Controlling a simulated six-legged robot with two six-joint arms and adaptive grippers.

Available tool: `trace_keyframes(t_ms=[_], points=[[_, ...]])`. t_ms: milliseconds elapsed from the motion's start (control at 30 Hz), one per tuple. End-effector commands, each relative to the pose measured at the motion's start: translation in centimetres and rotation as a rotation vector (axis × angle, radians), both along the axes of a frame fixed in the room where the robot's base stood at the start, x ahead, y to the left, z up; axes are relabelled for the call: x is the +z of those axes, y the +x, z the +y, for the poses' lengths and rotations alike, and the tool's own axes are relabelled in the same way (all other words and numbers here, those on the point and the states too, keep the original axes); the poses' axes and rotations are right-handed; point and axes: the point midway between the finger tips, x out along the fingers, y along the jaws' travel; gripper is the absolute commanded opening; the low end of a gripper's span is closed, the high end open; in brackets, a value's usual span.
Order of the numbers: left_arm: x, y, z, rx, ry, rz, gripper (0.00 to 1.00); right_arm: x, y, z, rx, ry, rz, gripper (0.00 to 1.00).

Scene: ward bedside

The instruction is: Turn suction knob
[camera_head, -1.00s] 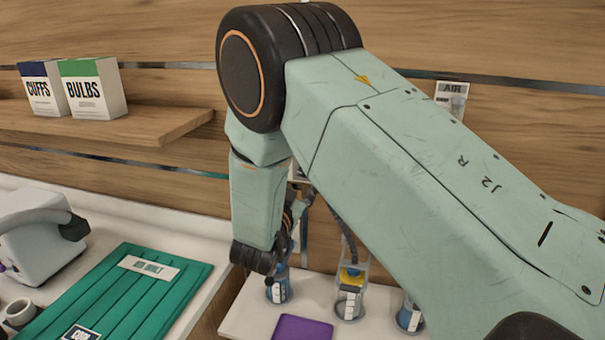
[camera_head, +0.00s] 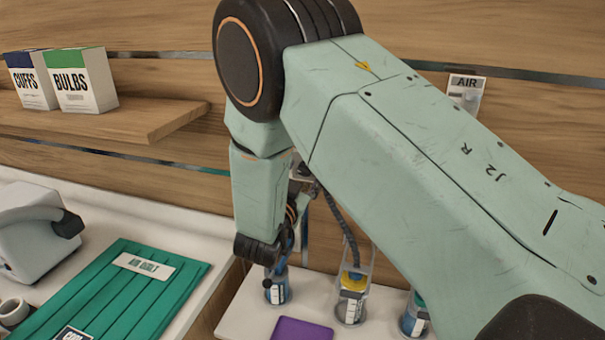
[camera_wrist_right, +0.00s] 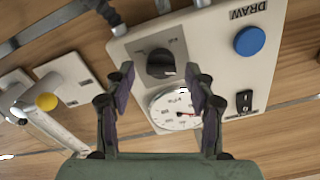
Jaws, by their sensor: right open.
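The suction knob (camera_wrist_right: 160,62) is a dark round knob on a pale wall panel (camera_wrist_right: 205,38), seen in the right wrist view. A round white gauge (camera_wrist_right: 174,109) with a red needle sits just below it. My right gripper (camera_wrist_right: 159,76) is open, one finger on each side of the knob in that view. Whether the fingers touch the knob I cannot tell. In the head view my right gripper (camera_head: 301,190) is mostly hidden behind my right arm, which also covers the panel. My left gripper is in neither view.
A blue button (camera_wrist_right: 249,41) marked DRAW and a black switch (camera_wrist_right: 244,101) share the panel. A yellow-knobbed flowmeter (camera_wrist_right: 47,102) is at left. Boxes (camera_head: 84,80) stand on a shelf.

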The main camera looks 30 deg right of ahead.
Motion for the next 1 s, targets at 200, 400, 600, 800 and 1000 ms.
trace_keyframes(t_ms=[200, 400, 600, 800, 1000], points=[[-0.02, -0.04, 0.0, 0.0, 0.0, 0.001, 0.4, 0.0, -0.12, 0.14, 0.0, 0.0, 0.0, 0.55], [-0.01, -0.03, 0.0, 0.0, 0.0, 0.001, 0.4, -0.01, -0.16, 0.18, 0.0, 0.0, 0.0, 0.44], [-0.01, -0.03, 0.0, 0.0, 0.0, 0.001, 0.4, -0.03, -0.14, 0.14, 0.0, 0.0, 0.0, 0.27], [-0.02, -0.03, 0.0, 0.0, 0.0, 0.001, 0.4, -0.09, -0.09, 0.1, 0.001, 0.001, 0.002, 0.1], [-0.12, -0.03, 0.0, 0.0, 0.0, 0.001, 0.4, -0.15, -0.03, 0.03, 0.001, 0.003, 0.0, 0.01]])
